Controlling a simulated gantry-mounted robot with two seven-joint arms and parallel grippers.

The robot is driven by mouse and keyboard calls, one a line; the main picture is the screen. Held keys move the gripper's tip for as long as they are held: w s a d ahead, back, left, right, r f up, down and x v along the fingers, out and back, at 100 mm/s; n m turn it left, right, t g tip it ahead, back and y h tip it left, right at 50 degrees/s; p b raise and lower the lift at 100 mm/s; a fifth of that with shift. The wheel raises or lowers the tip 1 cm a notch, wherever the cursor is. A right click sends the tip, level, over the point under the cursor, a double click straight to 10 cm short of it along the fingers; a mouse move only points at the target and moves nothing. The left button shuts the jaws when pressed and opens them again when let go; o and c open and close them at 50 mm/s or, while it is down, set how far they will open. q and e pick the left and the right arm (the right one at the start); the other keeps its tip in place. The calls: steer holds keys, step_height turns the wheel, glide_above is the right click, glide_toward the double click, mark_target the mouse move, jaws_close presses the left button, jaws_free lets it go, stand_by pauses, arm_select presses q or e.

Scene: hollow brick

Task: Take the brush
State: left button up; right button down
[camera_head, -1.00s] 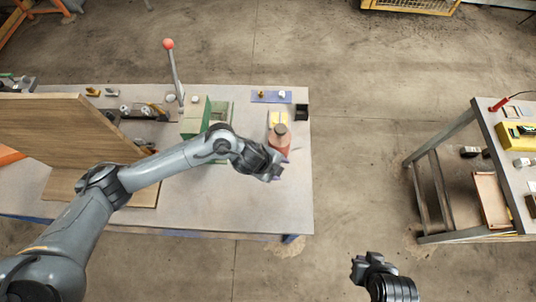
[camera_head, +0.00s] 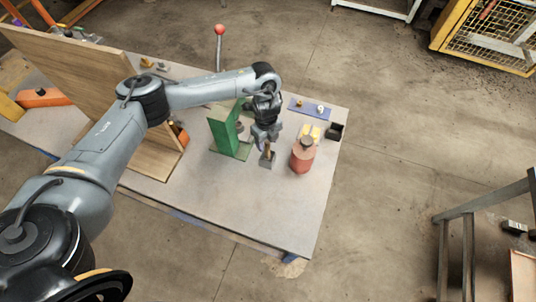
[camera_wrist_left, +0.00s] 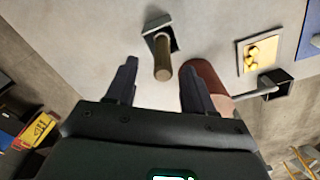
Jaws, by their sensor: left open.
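The brush (camera_head: 267,158) stands on the grey workbench (camera_head: 215,195), between a green metal bracket and a red bottle. It has an upright wooden handle and a dark grey head. My left gripper (camera_head: 264,139) is open and points down just above the brush, partly covering its top in the head view. In the left wrist view the brush handle (camera_wrist_left: 162,66) shows between the two open fingers (camera_wrist_left: 159,70), with clear space on both sides. I cannot see any contact. My right gripper is not in view.
The red bottle (camera_head: 302,160) stands close right of the brush; the green bracket (camera_head: 226,137) is close left. A black box (camera_head: 335,131) and a blue mat (camera_head: 310,109) lie behind. A wooden board (camera_head: 90,90) stands left. The bench front is clear.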

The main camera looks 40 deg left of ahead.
mark_target(268, 148)
arm_select(q)
steer(key=shift+w+f+p, duration=0.15)
steer(key=shift+f+p, duration=0.2)
steer(key=shift+f, duration=2.75)
steer(key=shift+c, duration=0.3)
jaws_close()
